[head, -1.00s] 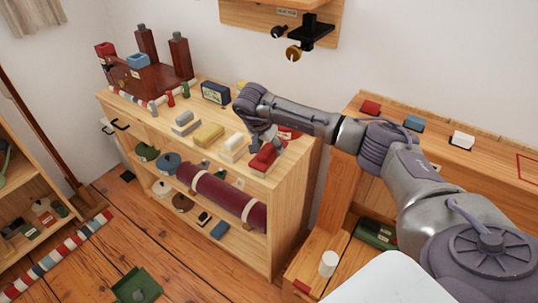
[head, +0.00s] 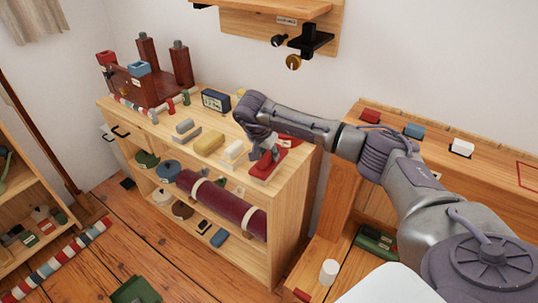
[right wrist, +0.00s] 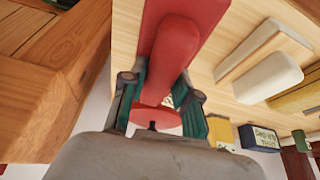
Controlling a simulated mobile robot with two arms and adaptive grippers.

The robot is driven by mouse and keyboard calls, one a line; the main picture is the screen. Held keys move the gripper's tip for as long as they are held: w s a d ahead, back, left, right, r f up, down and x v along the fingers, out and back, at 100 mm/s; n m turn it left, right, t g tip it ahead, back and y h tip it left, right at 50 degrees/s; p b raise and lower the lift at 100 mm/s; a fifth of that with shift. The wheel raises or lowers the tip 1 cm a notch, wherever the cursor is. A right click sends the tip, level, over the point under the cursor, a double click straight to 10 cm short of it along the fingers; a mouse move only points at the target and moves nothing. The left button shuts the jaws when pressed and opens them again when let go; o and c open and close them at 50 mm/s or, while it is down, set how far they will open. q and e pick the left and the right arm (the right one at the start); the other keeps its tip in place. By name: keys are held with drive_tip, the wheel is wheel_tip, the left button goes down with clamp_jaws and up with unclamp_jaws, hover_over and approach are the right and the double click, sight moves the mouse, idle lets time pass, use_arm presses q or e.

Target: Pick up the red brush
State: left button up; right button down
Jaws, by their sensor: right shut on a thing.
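The red brush (head: 267,166) is at the right front end of the wooden shelf's top (head: 221,171), with a pale underside showing. My right gripper (head: 268,150) comes down on it from above. In the right wrist view the red brush (right wrist: 176,45) lies between the two fingers of my right gripper (right wrist: 160,88), which are closed against its sides. Whether the brush still touches the shelf top is hard to tell. My left gripper is out of view.
A white brush (head: 233,152), a yellow brush (head: 209,143) and a grey brush (head: 185,131) lie in a row to the left. A wooden desk (head: 350,115) is close on the right.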

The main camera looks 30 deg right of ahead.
drive_tip(key=r, duration=0.4)
drive_tip(key=shift+s+d+r+b, duration=0.1)
drive_tip(key=shift+d+b, duration=0.25)
drive_tip(key=shift+d, duration=0.05)
drive_tip(key=s+d+r+b, duration=0.1)
drive_tip(key=s+d+r, duration=0.5)
drive_tip(key=s+d, duration=0.1)
drive_tip(key=shift+d+r, duration=0.3)
drive_tip(key=shift+d, duration=0.35)
drive_tip(key=shift+s, duration=0.1)
